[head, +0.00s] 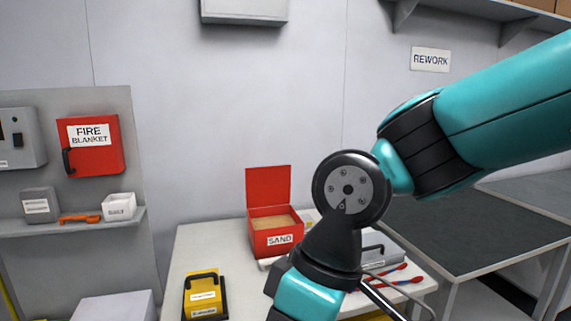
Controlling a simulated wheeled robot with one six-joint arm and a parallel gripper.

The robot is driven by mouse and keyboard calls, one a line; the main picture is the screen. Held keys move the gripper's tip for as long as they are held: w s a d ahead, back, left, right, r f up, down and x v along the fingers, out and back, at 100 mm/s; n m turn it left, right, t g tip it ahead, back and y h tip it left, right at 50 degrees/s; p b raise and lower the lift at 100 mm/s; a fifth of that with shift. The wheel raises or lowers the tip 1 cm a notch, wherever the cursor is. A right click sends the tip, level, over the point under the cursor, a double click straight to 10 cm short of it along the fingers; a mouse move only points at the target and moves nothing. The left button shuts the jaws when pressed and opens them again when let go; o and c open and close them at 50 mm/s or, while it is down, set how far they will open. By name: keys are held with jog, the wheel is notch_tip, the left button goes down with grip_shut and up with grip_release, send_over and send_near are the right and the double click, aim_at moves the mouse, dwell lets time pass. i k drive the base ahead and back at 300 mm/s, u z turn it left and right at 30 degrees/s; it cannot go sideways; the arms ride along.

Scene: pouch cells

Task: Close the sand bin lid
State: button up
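The red sand bin (276,236) with a white SAND label stands on the white table, left of my arm. Its red lid (268,187) is open and stands upright at the back edge. Tan sand (273,221) shows inside the bin. My teal and black arm reaches in from the right and bends down in front of the table. My gripper is not in this view; the arm runs out of the bottom edge, so its fingers are hidden.
A yellow case (205,294) with a black handle stands on the table's left part. A grey box (377,249) and red-handled tools (400,276) lie right, partly behind my arm. The white table (200,245) is bare left of the bin. A dark-topped bench (450,235) stands right.

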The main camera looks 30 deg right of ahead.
aim_at(266, 187)
jog(key=z, duration=0.6)
jog(key=i, duration=1.3)
jog(key=u, duration=0.15)
